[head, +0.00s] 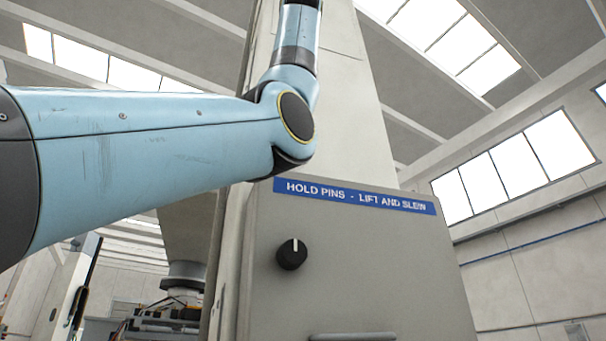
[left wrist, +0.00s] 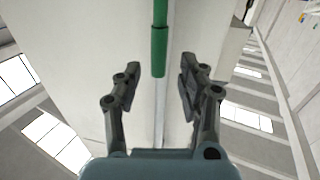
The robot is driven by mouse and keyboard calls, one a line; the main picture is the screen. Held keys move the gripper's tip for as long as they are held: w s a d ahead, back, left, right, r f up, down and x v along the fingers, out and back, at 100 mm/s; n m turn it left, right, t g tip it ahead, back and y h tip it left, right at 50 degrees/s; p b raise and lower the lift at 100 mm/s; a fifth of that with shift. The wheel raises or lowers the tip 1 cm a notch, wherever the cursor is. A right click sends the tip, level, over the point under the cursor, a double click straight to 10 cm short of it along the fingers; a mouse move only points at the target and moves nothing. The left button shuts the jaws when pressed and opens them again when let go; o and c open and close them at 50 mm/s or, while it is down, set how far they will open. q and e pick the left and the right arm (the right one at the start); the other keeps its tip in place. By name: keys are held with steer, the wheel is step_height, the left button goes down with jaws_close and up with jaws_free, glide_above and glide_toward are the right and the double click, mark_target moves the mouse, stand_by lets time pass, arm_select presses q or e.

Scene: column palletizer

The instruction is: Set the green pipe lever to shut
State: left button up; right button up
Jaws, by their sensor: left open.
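The green pipe lever (left wrist: 159,45) shows in the left wrist view as a green bar coming down from the top edge along a pale column. Its lower end lies ahead of and between the fingers of my left gripper (left wrist: 157,82). The fingers are spread wide and I see no contact with the lever. The lever's upper end is out of the picture. In the head view my left arm reaches in from the left and bends up past the top edge, so its gripper is out of that view. My right gripper is in neither view.
A grey cabinet (head: 360,265) stands right of centre with a black knob (head: 291,254) and a blue label strip (head: 354,195). A tall pale column (head: 350,110) rises behind it. A thin pale pipe (left wrist: 158,115) runs below the lever's end.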

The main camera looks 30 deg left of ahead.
arm_select(q)
steer(key=x, duration=0.2)
steer(key=shift+w+a+r+p, duration=0.1)
steer(key=shift+w+a+p, duration=0.1)
steer(key=shift+a+p, duration=0.1)
steer(key=shift+d, duration=0.1)
steer(key=shift+c, duration=0.8)
steer(key=c, duration=0.5)
steer(key=shift+c, duration=0.8)
jaws_close()
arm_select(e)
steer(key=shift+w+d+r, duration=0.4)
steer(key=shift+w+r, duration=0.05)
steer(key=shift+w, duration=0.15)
